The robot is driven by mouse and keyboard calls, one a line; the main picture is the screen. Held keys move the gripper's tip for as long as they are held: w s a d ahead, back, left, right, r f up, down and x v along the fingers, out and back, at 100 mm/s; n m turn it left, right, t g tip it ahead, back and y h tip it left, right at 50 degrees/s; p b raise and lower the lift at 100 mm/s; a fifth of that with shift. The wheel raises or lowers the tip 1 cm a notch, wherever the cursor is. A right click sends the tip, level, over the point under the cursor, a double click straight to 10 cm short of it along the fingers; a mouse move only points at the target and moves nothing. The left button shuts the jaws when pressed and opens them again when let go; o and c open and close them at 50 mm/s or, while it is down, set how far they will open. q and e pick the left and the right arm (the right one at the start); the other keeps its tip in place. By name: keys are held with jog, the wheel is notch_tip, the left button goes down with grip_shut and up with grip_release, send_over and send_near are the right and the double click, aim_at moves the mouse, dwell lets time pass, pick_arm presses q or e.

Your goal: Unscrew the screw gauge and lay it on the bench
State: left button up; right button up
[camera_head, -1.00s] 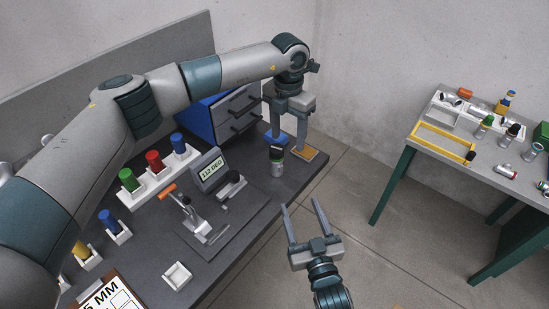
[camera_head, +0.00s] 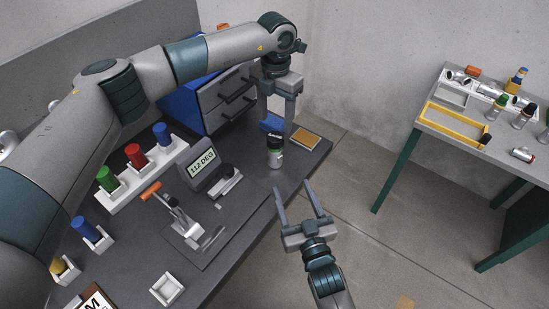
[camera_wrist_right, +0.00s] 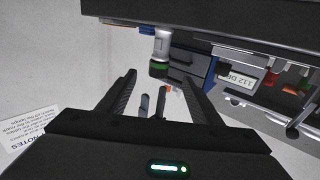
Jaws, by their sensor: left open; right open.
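The screw gauge, with a black knob and green ring (camera_head: 275,141), stands upright on a silver part (camera_head: 276,159) near the bench's right end. It also shows, upside down, in the right wrist view (camera_wrist_right: 159,69). My left gripper (camera_head: 278,124) points down with its fingers open, just above and behind the knob in the head view. Nothing is between its fingers, and I cannot tell the exact gap to the knob. My right gripper (camera_head: 298,188) is open and empty in front of the bench's right edge, pointing towards the gauge.
The dark bench (camera_head: 236,248) holds a grey display reading 112 DEG (camera_head: 199,167), a clamp with an orange handle (camera_head: 151,191), coloured pieces in white holders (camera_head: 136,156), a small white tray (camera_head: 167,289), and a drawer cabinet (camera_head: 222,101).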

aim_at(278, 159)
pick_arm(q)
notch_tip(278, 159, down, 3)
jog(key=shift+w+r+b, duration=0.1)
jog(key=shift+w+b, duration=0.05)
jog(key=shift+b, duration=0.85)
pick_arm(e)
notch_tip(278, 159, down, 3)
jog(key=shift+r, duration=0.15)
jog(key=shift+w, duration=0.2)
jog(key=x, duration=1.7)
jog(key=shift+w+a, duration=0.1)
